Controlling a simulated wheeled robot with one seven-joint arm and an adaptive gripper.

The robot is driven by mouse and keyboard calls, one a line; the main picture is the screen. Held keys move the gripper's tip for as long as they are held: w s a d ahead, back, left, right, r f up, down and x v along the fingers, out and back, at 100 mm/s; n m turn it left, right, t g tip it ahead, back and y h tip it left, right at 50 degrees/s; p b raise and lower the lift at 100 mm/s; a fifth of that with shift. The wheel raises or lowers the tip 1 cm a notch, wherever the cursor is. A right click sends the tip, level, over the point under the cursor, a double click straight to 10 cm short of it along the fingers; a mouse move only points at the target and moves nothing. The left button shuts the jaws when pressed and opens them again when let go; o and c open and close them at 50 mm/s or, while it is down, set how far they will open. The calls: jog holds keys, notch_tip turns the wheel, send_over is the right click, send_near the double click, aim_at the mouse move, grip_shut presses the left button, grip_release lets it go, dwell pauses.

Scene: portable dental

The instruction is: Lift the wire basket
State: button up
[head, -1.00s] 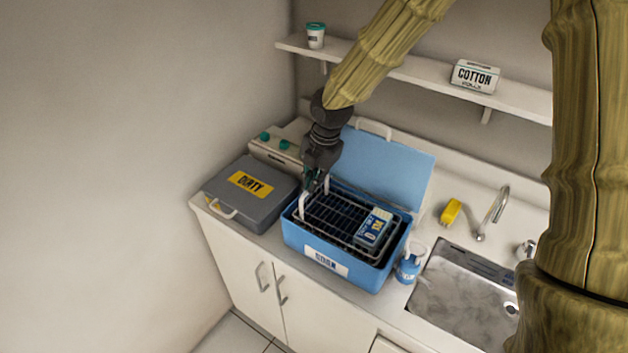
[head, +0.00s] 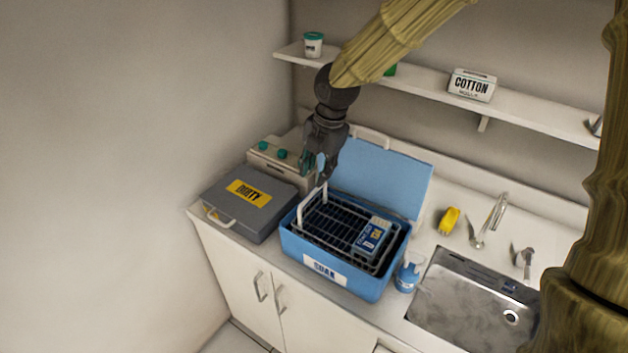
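The black wire basket (head: 330,222) sits inside the blue tub (head: 328,277), which has its lid open at the back. The basket has a pale handle (head: 312,207) standing up at its left end. A blue and white box (head: 371,236) lies in the basket at its right side. My gripper (head: 313,172) points down above the back left of the basket, just over the handle. It looks apart from the handle. Its fingers are small and dark here, and the gap between them is hard to make out.
A grey case marked DIRTY (head: 250,203) stands close on the left. A shelf (head: 420,88) runs above with a cotton box (head: 472,85).

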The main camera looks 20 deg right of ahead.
jog(key=shift+s+d+r, duration=0.1)
jog(key=shift+s+r, duration=0.05)
jog(key=shift+r, duration=0.6)
jog(key=shift+s+d+r, duration=0.1)
jog(key=shift+r, duration=0.7)
jog(key=shift+s+d+r, duration=0.1)
jog(key=shift+s+r, duration=0.05)
jog(key=shift+r, duration=0.6)
